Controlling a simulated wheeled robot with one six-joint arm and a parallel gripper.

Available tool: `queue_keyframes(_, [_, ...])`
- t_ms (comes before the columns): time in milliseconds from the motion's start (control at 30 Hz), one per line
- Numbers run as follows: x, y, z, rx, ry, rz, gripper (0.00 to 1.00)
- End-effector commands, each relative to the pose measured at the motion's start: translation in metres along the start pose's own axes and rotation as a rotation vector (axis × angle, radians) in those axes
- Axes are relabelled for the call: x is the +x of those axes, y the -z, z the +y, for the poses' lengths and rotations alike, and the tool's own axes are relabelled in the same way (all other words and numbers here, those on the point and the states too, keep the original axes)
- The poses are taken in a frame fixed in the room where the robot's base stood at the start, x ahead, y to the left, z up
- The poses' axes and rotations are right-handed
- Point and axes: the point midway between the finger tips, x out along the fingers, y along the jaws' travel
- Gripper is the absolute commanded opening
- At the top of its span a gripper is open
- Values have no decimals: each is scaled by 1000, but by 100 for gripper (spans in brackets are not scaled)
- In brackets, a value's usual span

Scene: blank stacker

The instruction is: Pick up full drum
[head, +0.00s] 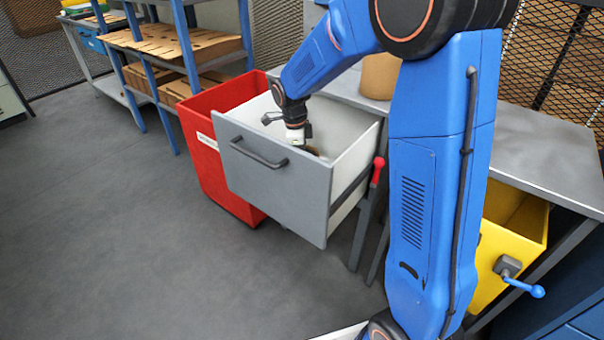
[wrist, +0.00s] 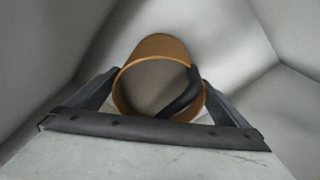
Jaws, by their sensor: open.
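An orange-brown drum (wrist: 152,47) lies in the open grey drawer (head: 270,180). In the wrist view its round grey end faces me, with a dark curved piece across the right part of that end. My gripper (head: 298,135) is lowered inside the drawer, and its two dark fingers are apart, one on each side of the drum, in the wrist view (wrist: 155,80). I cannot tell whether either finger touches it. In the head view my gripper and the drawer front hide nearly all of the drum. Another tan cylinder (head: 379,77) stands on the grey bench, partly behind my arm.
The drawer's walls surround my gripper closely. A red bin (head: 205,150) stands left of the drawer. A red-knobbed lever (head: 378,168) is at its right. A yellow bin (head: 505,250) and a blue-handled crank (head: 524,284) are at the right. The floor at left is clear.

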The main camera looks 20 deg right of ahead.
Motion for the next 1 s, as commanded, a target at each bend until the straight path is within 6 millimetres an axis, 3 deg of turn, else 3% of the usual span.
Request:
queue_keyframes(67, [0,0,0,0,0,0,100])
queue_keyframes(300, [0,0,0,0,0,0,45])
queue_keyframes(333, [-1,0,0,0,1,0,42])
queue_keyframes(667, [-8,1,0,0,2,-1,42])
queue_keyframes(1000, [-62,7,-1,0,4,-3,42])
